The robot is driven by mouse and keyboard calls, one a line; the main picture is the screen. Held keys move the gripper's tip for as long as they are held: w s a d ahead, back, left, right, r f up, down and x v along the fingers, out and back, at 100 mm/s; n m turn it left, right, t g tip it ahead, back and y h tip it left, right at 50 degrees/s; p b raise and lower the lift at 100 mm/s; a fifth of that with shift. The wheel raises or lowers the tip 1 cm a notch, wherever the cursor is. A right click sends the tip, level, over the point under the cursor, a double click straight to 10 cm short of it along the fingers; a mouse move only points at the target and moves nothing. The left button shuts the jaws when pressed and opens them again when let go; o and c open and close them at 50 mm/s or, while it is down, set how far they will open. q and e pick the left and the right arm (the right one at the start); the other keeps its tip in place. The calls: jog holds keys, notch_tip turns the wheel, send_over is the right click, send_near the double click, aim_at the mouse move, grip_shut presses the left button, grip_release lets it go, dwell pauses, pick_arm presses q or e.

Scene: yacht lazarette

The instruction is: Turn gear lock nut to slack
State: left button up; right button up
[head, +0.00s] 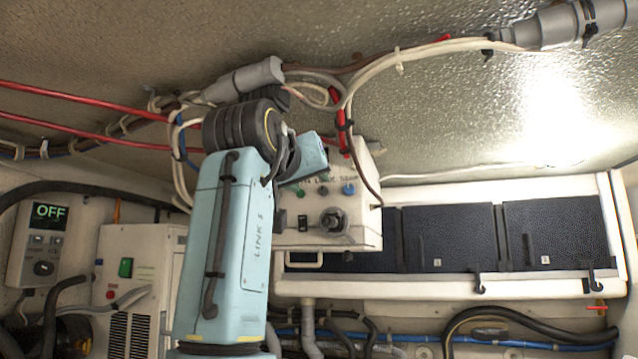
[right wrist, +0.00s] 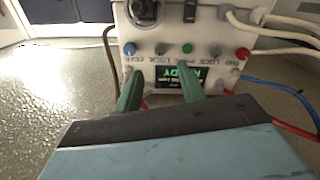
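A white control box (head: 335,240) hangs under the ceiling, right of my raised right arm in the head view. A black round knob (head: 332,221) is on its front, below a row of small coloured buttons. The box shows upside down in the right wrist view (right wrist: 215,62), with part of the knob (right wrist: 145,10) at the top edge. Lettering including "LOCK" is partly legible; I cannot tell surely which part is the gear lock nut. My right gripper (right wrist: 160,85) is open, its two green fingers apart before the box's lit green display (right wrist: 182,75). My left gripper is out of view.
Cables and a grey conduit (head: 243,80) run along the ceiling above the box. White cables hang beside it. A white-framed rack with dark panels (head: 450,238) is behind at right. A unit reading "OFF" (head: 48,228) and a cabinet with a green switch (head: 125,267) stand at left.

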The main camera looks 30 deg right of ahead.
aim_at(322, 189)
jog(key=p+x, duration=0.2)
jog(key=x, duration=0.5)
jog(key=shift+w+d, duration=0.2)
jog(key=shift+w, duration=0.05)
grip_shut()
